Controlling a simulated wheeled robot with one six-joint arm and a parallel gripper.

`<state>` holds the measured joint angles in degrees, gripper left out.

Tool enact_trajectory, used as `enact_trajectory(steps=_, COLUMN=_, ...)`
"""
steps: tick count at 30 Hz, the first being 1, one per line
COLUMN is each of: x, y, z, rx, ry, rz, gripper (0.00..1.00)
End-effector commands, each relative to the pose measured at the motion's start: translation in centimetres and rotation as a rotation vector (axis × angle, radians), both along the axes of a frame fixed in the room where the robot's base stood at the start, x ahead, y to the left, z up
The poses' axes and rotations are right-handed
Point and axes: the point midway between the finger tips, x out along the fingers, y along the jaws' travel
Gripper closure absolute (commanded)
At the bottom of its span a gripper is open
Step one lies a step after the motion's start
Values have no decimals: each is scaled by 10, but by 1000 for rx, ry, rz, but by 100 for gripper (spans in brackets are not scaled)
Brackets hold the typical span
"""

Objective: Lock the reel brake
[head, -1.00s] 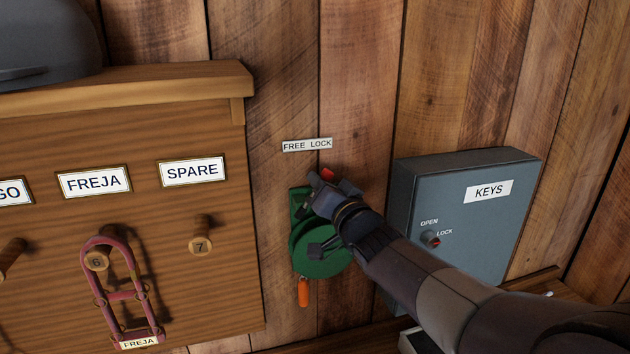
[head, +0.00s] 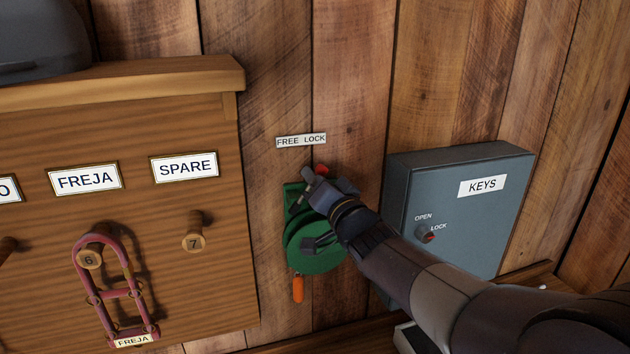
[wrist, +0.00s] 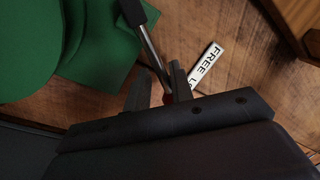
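The green reel (head: 313,262) is mounted on the plank wall, with an orange handle (head: 298,290) hanging below it. Its brake lever shows in the wrist view as a metal rod (wrist: 151,47) from a black hub, ending in a red knob. The red knob (head: 321,169) is under the LOCK end of the FREE LOCK label (head: 301,141). My gripper (head: 325,182) is at the reel's top. In the wrist view my gripper (wrist: 160,88) has its fingers apart, one either side of the lever's knob end. The knob is close to the right finger; contact is unclear. The gripper hides part of the lever.
A grey key box (head: 465,215) with its own OPEN/LOCK knob is right of the reel, close to my arm. A wooden peg board (head: 150,230) with a pink halter (head: 80,265) is on the left. Bare wall lies above the label.

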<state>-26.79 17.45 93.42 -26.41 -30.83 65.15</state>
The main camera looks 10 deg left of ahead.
Motion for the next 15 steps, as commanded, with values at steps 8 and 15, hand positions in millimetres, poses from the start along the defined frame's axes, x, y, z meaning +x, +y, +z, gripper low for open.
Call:
enact_trajectory(steps=8, x=-2, y=-5, z=10, rx=15, ry=-17, rz=-3, gripper=76)
enact_trajectory(steps=15, x=-26, y=-23, z=0, rx=8, ry=-10, rz=-3, gripper=76)
